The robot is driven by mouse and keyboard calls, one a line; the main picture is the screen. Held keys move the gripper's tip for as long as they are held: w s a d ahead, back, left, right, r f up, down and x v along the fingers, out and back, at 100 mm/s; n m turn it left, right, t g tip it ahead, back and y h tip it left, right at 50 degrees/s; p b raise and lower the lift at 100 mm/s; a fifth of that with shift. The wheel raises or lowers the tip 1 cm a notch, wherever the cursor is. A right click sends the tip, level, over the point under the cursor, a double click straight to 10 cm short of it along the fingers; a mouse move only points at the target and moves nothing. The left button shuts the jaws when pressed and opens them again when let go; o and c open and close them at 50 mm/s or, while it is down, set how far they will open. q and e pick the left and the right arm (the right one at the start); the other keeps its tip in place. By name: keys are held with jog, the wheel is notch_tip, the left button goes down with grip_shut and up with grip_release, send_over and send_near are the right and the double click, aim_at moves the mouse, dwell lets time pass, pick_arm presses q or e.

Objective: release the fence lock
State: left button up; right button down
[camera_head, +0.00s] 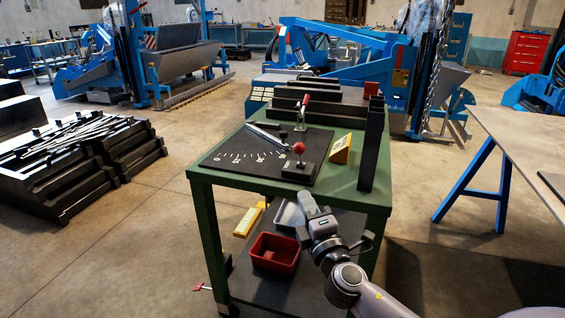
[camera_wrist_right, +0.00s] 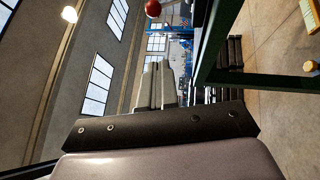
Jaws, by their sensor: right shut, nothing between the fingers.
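The green bench (camera_head: 207,183) carries a black angle plate (camera_head: 232,150) with a white degree scale. A pale metal fence bar (camera_head: 267,136) lies across the plate. A red ball knob (camera_head: 299,147) stands on a dark block at the plate's right front. A red-handled clamp (camera_head: 304,108) stands behind it. My right gripper (camera_head: 307,199) is in front of the bench, apart from the knob. In the right wrist view its fingers (camera_wrist_right: 158,84) are together and empty, and the red knob (camera_wrist_right: 153,9) shows at the top edge. My left gripper is out of view.
A yellow wedge (camera_head: 342,149) and a tall black post (camera_head: 373,146) stand right of the knob. A red bin (camera_head: 274,254) sits on the lower shelf. A table with blue legs (camera_head: 466,184) is at the right. Open floor lies left of the bench.

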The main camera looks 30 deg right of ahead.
jog(key=shift+w+r, duration=0.15)
jog(key=shift+w, duration=0.05)
dwell(0.3)
send_near(300, 156)
jog(key=w+a+r, duration=0.3)
jog(key=a, duration=0.1)
jog(key=shift+w+d+r+p, duration=0.2)
jog(key=shift+w+d, duration=0.35)
jog(key=shift+d, duration=0.25)
jog(key=shift+w+d+r+p, duration=0.1)
jog(key=shift+w+d+p, duration=0.1)
jog(key=shift+w+d, duration=0.45)
jog(key=shift+s+d, duration=0.1)
jog(key=shift+s, duration=0.05)
